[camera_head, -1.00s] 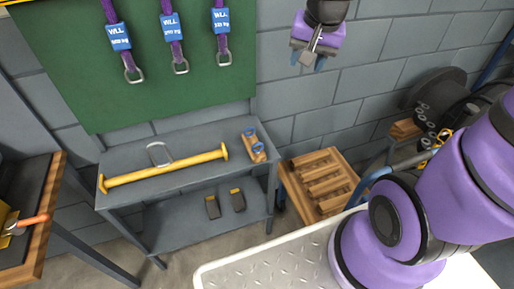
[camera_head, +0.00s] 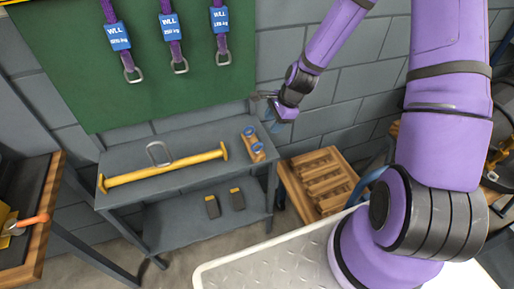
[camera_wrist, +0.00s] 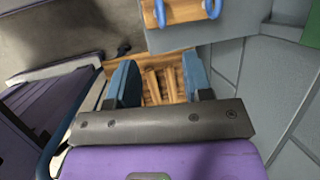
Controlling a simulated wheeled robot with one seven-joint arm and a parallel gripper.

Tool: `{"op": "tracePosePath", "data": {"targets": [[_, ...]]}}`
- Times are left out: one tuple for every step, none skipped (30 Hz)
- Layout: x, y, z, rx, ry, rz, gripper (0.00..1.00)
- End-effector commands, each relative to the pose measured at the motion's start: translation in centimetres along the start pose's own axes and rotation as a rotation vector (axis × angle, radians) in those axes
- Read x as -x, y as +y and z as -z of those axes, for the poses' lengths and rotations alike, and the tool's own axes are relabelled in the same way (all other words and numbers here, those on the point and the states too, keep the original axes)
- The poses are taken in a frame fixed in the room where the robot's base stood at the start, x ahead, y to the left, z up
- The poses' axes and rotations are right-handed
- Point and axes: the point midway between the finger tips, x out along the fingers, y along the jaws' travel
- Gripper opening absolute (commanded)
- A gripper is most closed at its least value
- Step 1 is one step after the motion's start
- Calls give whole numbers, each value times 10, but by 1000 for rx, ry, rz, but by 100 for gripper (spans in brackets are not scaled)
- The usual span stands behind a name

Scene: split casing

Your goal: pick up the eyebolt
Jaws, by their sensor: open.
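Two blue-ringed eyebolts stand in a small wooden block (camera_head: 254,152) at the right end of the grey bench top. The far blue eyebolt (camera_head: 249,131) and the near blue eyebolt (camera_head: 258,147) show in the head view. In the wrist view the wooden block (camera_wrist: 186,11) is at the top edge, with a blue ring on its left (camera_wrist: 160,12) and one on its right (camera_wrist: 212,9), both partly cut off. My gripper (camera_head: 279,122) is open and empty, to the right of the block and apart from it. Its blue fingers (camera_wrist: 160,82) point toward a wooden pallet below.
A yellow beam with a metal loop (camera_head: 165,170) lies along the bench top (camera_head: 130,155). The slatted wooden pallet (camera_head: 322,180) is right of the bench. Purple slings with blue tags (camera_head: 169,27) hang on the green board (camera_head: 75,75). A grey wall stands behind.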

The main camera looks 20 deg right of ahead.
Motion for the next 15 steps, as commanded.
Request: {"op": "tracePosePath", "data": {"targets": [[-7, 1, 2, -34, -12, 1, 46], [-11, 1, 2, -51, -17, 2, 46], [-14, 1, 2, -68, -23, 4, 46], [-16, 1, 3, -78, -27, 5, 46], [-18, 1, 3, -87, -30, 5, 46], [-21, 1, 3, -95, -32, 6, 46], [-23, 1, 3, -99, -33, 7, 46], [-26, 1, 2, -101, -34, 7, 46], [-30, 1, 2, -102, -35, 5, 46], [-34, 1, 2, -102, -35, 5, 46], [-38, 1, 2, -101, -35, 5, 46], [-45, 1, 2, -101, -34, 4, 46], [-49, 2, 2, -101, -34, 4, 46], [-53, 1, 2, -101, -34, 4, 46], [-58, 1, 2, -102, -34, 5, 46]]}}
